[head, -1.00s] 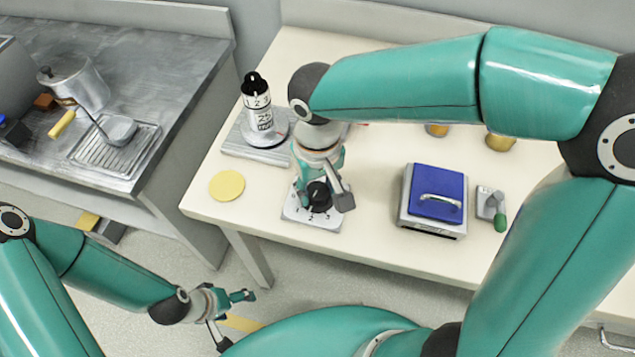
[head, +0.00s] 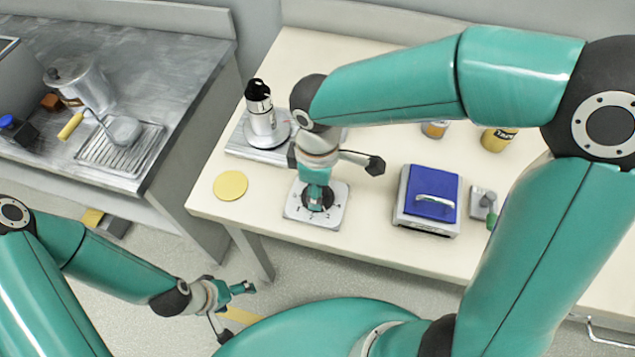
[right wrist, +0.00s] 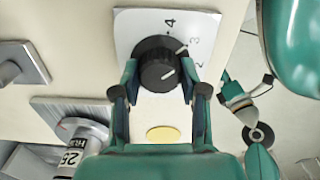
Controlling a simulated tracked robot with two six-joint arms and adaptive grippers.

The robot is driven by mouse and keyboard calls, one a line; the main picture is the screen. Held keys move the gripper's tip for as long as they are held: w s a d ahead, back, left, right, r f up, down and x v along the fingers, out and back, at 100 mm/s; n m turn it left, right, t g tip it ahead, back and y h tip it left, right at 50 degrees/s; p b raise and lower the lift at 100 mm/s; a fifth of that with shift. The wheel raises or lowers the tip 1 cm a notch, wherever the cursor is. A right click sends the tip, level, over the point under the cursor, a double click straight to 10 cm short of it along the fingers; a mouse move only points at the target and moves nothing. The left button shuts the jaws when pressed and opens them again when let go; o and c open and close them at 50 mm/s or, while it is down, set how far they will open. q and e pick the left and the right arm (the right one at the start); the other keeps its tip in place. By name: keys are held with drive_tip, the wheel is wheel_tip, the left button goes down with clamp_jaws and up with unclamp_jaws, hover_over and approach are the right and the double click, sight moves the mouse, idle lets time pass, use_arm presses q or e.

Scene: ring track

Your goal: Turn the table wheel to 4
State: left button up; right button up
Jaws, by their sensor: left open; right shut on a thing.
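The table wheel is a black knob (right wrist: 157,64) on a white plate (right wrist: 133,25) with the printed numbers 4, 3 and 2 showing in the right wrist view. A white line on the knob slants toward the side of 2 and 3; its exact reading is unclear. In the head view the plate (head: 333,215) lies near the table's front edge, the knob partly hidden by my right gripper (head: 317,195). In the right wrist view my right gripper (right wrist: 160,83) is shut on the knob, one finger on each side.
A yellow disc (head: 230,186) lies left of the plate. A white and black cylinder (head: 260,115) stands behind it. A blue-lidded box (head: 432,192) and a small green-handled lever (head: 487,205) are to the right. Cans (head: 498,138) stand behind them. A metal counter is at left.

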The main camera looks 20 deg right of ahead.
drive_tip(key=n+p, duration=0.1)
drive_tip(key=n, duration=0.3)
drive_tip(key=shift+d+r+p, duration=0.1)
drive_tip(key=shift+r+p, duration=0.05)
drive_tip(key=shift+p, duration=0.2)
drive_tip(key=shift+w+n+p, duration=0.1)
drive_tip(key=shift+n+p, duration=0.45)
drive_tip(key=shift+n, duration=1.25)
drive_tip(key=o, duration=1.1)
drive_tip(key=shift+o, duration=0.2)
wheel_tip(320, 180, up, 12)
